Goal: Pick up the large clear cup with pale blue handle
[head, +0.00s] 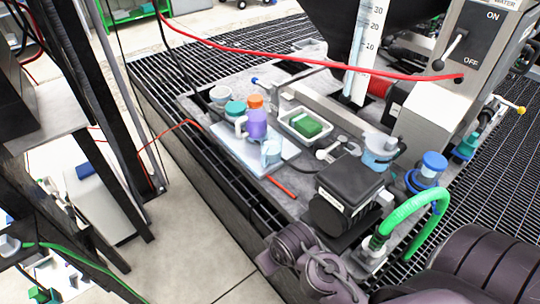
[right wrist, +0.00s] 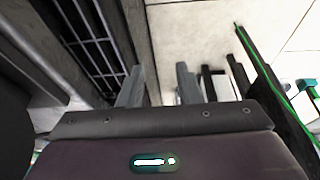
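A clear, pale blue-tinted cup (head: 380,151) stands toward the right of the bench in the head view, behind the black box. A smaller clear, bluish cup (head: 271,153) stands on the white board, in front of a purple bottle. The handle of either cup is too small to make out clearly. My right gripper (right wrist: 160,78) is open and empty in the right wrist view, with bare floor and a grating edge beyond it. No cup shows in that view. My right arm enters low in the head view, in front of the bench; my left gripper is not in view.
The purple bottle (head: 257,123) has an orange cap. A white tray (head: 290,121) holds a green block. A black box (head: 349,190), a green hose (head: 411,206) and a blue-lidded container (head: 430,168) crowd the bench's near right. A red cable (head: 300,60) crosses above.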

